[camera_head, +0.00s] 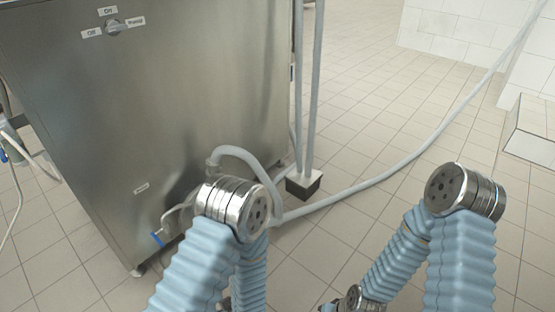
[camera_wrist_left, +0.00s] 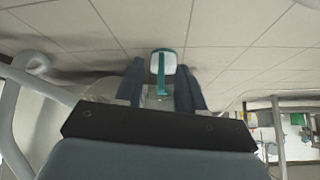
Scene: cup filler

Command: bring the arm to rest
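In the head view my left arm (camera_head: 210,255) comes in at lower middle and my right arm (camera_head: 460,250) at lower right. Both are bent, with blue ribbed sleeves and metal joints. Neither gripper shows in the head view. In the left wrist view my left gripper (camera_wrist_left: 161,84) has its two dark fingers apart, with a gap between them. A white, teal-edged shape (camera_wrist_left: 162,60) appears in line with the gap; I cannot tell what it is or how far away it lies. No held object is clear. My right gripper is out of view.
A large steel machine (camera_head: 170,110) with a dial (camera_head: 115,27) stands at the left of the head view, close to my left arm. A grey hose (camera_head: 385,180) runs over the tiled floor past a dark-sided block (camera_head: 303,186). Open floor lies at centre right.

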